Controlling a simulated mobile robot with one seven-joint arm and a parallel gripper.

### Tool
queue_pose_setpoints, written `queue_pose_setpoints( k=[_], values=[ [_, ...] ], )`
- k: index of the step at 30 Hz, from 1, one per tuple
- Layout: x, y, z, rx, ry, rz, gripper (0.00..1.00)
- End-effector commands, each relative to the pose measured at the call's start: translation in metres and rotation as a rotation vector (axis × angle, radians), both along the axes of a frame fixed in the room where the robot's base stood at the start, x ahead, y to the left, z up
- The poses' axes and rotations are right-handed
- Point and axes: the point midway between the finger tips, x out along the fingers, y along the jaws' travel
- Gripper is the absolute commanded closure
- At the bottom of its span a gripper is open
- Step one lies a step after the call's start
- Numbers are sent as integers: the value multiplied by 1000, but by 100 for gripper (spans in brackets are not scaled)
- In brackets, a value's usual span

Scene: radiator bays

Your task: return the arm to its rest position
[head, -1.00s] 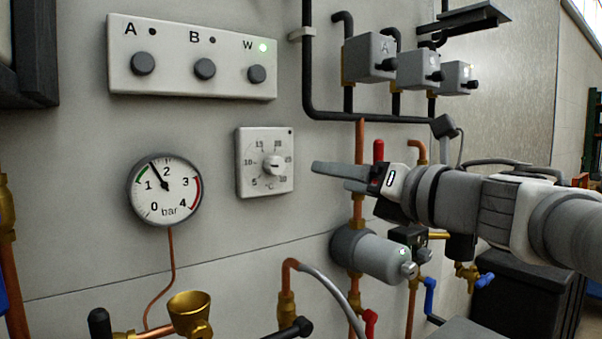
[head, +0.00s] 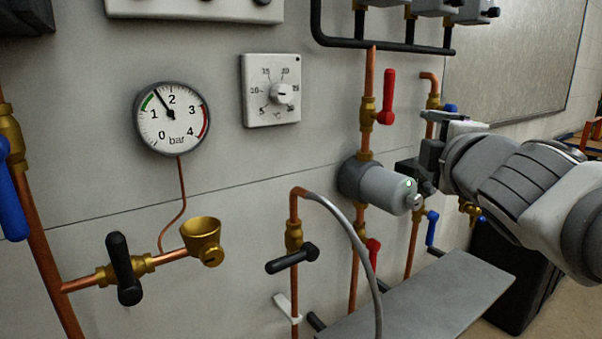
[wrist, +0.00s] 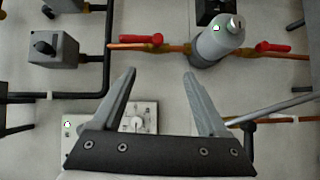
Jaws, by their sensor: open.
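My gripper (wrist: 160,73) is open and empty in the wrist view, its two grey fingers spread apart with nothing between them. In the head view my gripper (head: 446,122) is at the right, seen foreshortened, up and right of the grey cylinder. My arm comes in from the right edge. It partly hides the pipes behind it. No held object shows.
A grey cylinder (head: 387,188) with a green light and a red-handled valve (head: 385,98) are left of my gripper. A thermostat dial (head: 271,90), pressure gauge (head: 172,117) and brass funnel (head: 202,239) are farther left. A grey shelf (head: 430,298) juts out below.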

Motion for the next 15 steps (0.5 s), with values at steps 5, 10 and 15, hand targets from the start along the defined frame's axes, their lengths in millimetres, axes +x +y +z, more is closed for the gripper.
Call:
queue_pose_setpoints(
  k=[5,10,15],
  values=[
    [-38,-19,-79,494,211,-248,23],
    [-93,-5,-161,923,444,-493,23],
    [-157,31,-226,1258,687,-738,23]
  ],
)
